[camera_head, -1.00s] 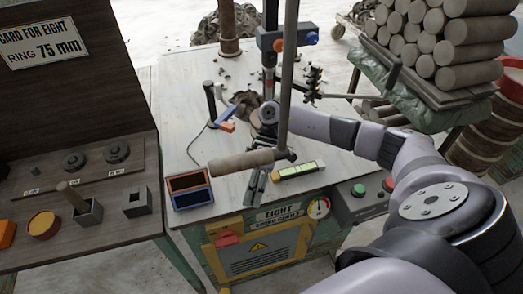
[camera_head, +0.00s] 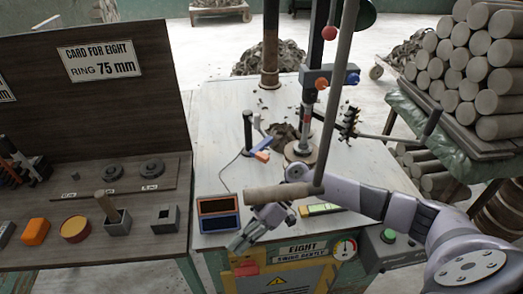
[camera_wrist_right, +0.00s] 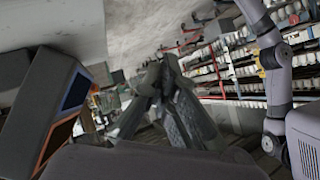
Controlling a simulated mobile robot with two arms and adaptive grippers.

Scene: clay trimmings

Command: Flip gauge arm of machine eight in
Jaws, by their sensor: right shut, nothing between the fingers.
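Machine eight's table (camera_head: 215,100) carries a label (camera_head: 300,248) reading "EIGHT". A black post with an orange-tipped arm (camera_head: 262,156), likely the gauge arm, stands left of the central spindle (camera_head: 301,120). A cable runs from it toward the two-window display (camera_head: 218,213). My right gripper (camera_head: 238,244) is shut and empty at the table's front edge, just right of the display and below the wooden handle (camera_head: 283,192). It is apart from the orange-tipped arm. In the right wrist view its closed fingers (camera_wrist_right: 165,85) show, with the display (camera_wrist_right: 55,115) at left. My left gripper is out of view.
A long slanted rod (camera_head: 338,95) rises above my right forearm. A black spiky part (camera_head: 349,122) sits right of the spindle. Clay rolls (camera_head: 470,60) are stacked at right. A side bench (camera_head: 80,255) with a card board stands left. The table's back left is clear.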

